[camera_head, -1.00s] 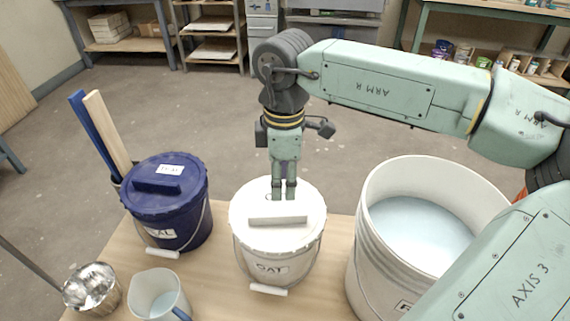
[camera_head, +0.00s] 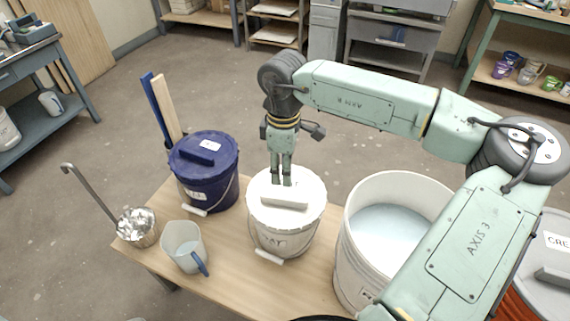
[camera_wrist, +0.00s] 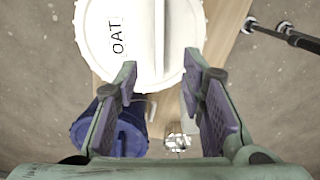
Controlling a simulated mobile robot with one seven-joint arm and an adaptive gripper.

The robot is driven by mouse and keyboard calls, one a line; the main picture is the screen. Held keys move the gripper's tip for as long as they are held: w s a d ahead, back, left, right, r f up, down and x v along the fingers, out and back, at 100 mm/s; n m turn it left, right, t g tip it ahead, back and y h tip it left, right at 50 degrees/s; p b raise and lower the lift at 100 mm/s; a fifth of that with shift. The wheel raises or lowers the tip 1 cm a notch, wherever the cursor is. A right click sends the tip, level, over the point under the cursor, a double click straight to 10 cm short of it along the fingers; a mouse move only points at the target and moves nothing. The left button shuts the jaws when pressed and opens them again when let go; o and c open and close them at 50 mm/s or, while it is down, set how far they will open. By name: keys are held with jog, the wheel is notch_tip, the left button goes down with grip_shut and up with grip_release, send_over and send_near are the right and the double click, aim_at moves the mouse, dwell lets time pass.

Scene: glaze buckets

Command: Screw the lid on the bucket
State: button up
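The white bucket (camera_head: 270,237) stands on the wooden table with its white lid (camera_head: 305,187) on top. The lid has a raised bar handle (camera_head: 284,200). In the wrist view the lid (camera_wrist: 98,28) reads "OAT", and its bar (camera_wrist: 159,40) runs up the picture between the lines of my fingers. My gripper (camera_head: 281,184) points down over the lid, at the far side of the bar. In the wrist view my gripper (camera_wrist: 162,78) is open, with nothing between its fingers. I cannot tell whether the fingertips touch the lid or how tightly the lid sits.
A blue lidded bucket (camera_head: 208,183) stands to the left. A pitcher (camera_head: 183,248) and a metal cup (camera_head: 137,228) are at the front left. A large open white bucket (camera_head: 358,245) with pale blue liquid stands close on the right. An orange lidded bucket (camera_head: 520,300) is at the lower right.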

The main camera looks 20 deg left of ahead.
jog(key=b, duration=0.2)
send_over(284, 197)
jog(key=shift+s+f, duration=0.1)
jog(key=shift+f, duration=2.95)
notch_tip(284, 197, down, 6)
jog(key=b, duration=0.6)
jog(key=shift+r, duration=0.2)
jog(key=shift+c, duration=0.4)
grip_shut()
grip_release()
